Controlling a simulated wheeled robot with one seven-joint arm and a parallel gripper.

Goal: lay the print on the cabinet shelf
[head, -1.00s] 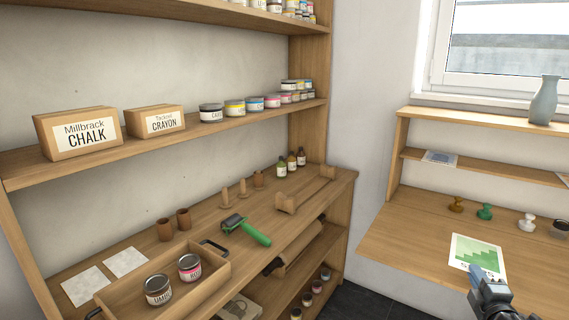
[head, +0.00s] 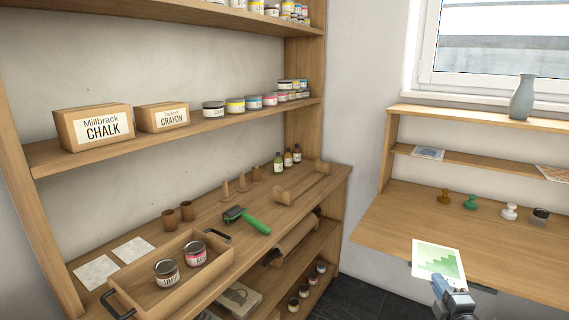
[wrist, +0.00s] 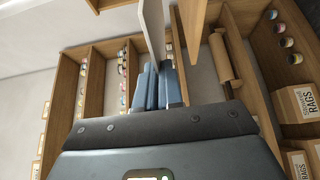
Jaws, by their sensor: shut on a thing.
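The print (head: 438,258) is a white sheet with a green stepped picture. My gripper (head: 437,284) is shut on its lower edge in the head view. The print is held up in front of the right-hand cabinet's worktop edge, clear of the shelf. In the wrist view the print (wrist: 152,28) shows as a thin pale sheet, nearly edge-on, between my two fingers (wrist: 158,75). The right-hand cabinet has a narrow middle shelf (head: 480,163). A bluish print (head: 428,153) lies at its left, and another print (head: 556,173) lies at its right. The shelf between them is bare.
Several stamps with knobs, one green (head: 470,202), and a dark jar (head: 540,216) stand on the worktop below the shelf. A grey vase (head: 522,98) stands on the top board. The left rack holds a tray (head: 222,285), a green roller (head: 247,220) and several jars.

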